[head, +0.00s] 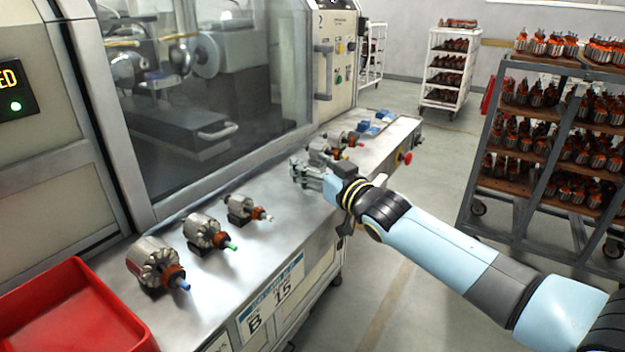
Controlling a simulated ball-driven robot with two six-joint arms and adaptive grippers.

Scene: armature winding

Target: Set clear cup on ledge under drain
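No clear cup and no drain can be made out in the head view. A metal ledge (290,225) runs along the front of a glass-fronted machine (230,90). My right gripper (297,172) reaches in from the right and is over the ledge, between two groups of armatures. Its grey fingers point left toward the machine. They are small and overlap, so I cannot tell whether they are open or shut, or whether they hold anything. My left gripper is not in view.
Armatures (155,264) stand on the near part of the ledge, and more armatures (320,150) and blue pieces (376,121) are at its far end. A red bin (75,312) is at lower left. A red button (405,158) is on the ledge's end. Loaded racks (545,150) stand at right.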

